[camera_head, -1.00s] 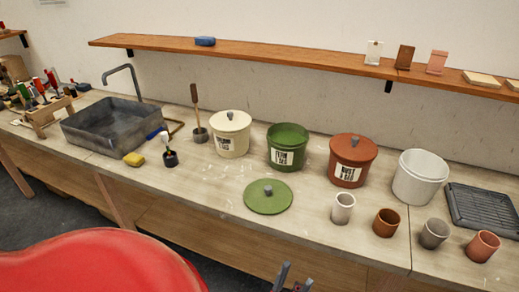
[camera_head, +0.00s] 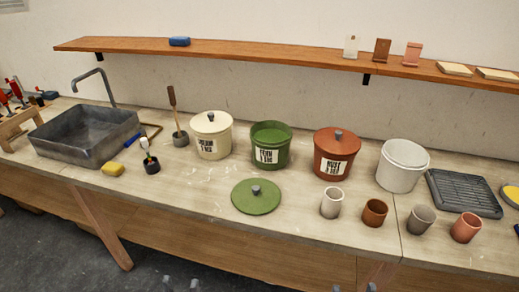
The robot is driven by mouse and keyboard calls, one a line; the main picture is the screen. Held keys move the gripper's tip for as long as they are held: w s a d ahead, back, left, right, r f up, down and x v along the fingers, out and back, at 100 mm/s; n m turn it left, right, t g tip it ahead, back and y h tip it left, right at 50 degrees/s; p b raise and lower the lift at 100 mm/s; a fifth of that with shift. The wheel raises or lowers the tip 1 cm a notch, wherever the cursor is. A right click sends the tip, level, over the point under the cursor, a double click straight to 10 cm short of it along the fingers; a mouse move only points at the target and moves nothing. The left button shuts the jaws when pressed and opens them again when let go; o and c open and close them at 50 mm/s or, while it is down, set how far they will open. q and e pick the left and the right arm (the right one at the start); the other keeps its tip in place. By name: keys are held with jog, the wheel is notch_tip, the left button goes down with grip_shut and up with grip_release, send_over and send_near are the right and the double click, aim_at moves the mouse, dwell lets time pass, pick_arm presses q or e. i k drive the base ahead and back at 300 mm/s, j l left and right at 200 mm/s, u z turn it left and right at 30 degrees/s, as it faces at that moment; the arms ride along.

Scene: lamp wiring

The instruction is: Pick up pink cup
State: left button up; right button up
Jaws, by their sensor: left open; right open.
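The pink cup (camera_head: 466,227) stands on the bench at the right, the rightmost of a front row of small cups. It leans slightly in the picture and looks empty. Only the fingertips of my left gripper (camera_head: 182,284) show at the bottom edge, apart and empty. The fingertips of my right gripper (camera_head: 353,287) also show at the bottom edge, apart and empty. Both are in front of the bench, and the right one is left of the pink cup and well short of it.
A grey cup (camera_head: 420,219) stands close left of the pink cup, then a brown cup (camera_head: 374,212) and a white cup (camera_head: 331,202). A black ridged tray (camera_head: 463,194) lies behind the pink cup. The bench front edge is clear.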

aim_at(468, 225)
jog(key=z, duration=1.5)
